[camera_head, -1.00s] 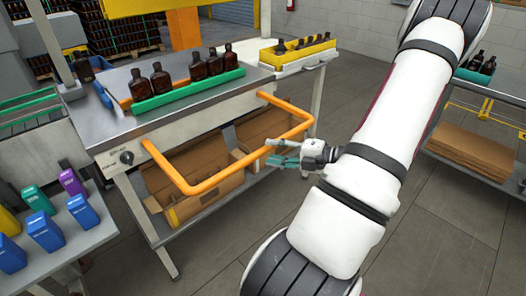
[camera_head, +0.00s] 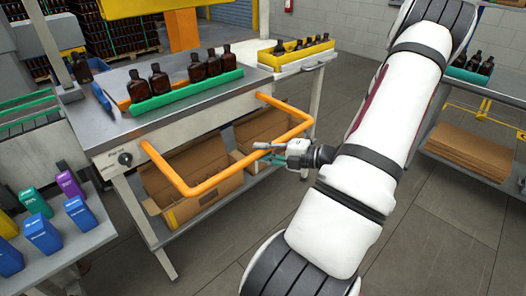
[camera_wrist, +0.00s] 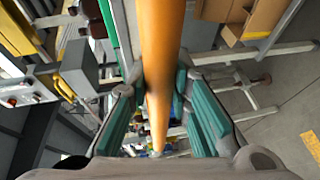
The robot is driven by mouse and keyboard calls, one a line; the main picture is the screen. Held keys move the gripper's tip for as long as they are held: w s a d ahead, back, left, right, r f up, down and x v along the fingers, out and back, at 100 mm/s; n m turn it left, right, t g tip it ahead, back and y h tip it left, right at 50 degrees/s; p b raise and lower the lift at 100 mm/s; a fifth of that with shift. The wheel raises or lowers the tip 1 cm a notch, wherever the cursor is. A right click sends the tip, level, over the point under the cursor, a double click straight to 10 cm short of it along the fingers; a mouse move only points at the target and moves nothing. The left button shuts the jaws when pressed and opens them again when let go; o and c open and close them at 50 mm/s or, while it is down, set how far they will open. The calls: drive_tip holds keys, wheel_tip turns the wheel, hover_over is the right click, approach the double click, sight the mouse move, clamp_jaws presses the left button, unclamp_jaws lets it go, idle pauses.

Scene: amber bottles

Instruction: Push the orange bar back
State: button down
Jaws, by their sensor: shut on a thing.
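The orange bar (camera_head: 200,187) is a U-shaped tube. It sticks out from the front of the metal workbench (camera_head: 150,131), with its ends at the bench front. My gripper (camera_head: 270,151) is at the right part of the bar's front run in the head view. In the wrist view the bar (camera_wrist: 160,60) runs lengthwise between the two teal finger pads of my gripper (camera_wrist: 160,104). The pads close on it from both sides. The far fingertips are partly hidden behind the bar in the head view.
A green tray (camera_head: 190,92) with several amber bottles stands on the bench. A yellow tray (camera_head: 297,52) of bottles is behind it at right. Cardboard boxes (camera_head: 200,170) sit below the bar. The floor (camera_head: 440,230) at right is clear.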

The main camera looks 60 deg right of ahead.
drive_tip(key=shift+w, duration=0.15)
drive_tip(key=shift+w+d+b, duration=0.25)
drive_tip(key=shift+w+d, duration=0.65)
drive_tip(key=shift+w, duration=2.8)
drive_tip(key=shift+w+d+b, duration=0.2)
drive_tip(key=shift+w+d, duration=0.7)
drive_tip(key=shift+w, duration=2.8)
drive_tip(key=shift+w+d+b, duration=0.25)
drive_tip(key=shift+w+d, duration=0.65)
drive_tip(key=shift+w, duration=2.8)
drive_tip(key=shift+w+r, duration=0.1)
drive_tip(key=c, duration=1.5)
unclamp_jaws()
drive_tip(key=shift+w, duration=0.1)
drive_tip(key=shift+o, duration=0.3)
drive_tip(key=v, duration=1.2)
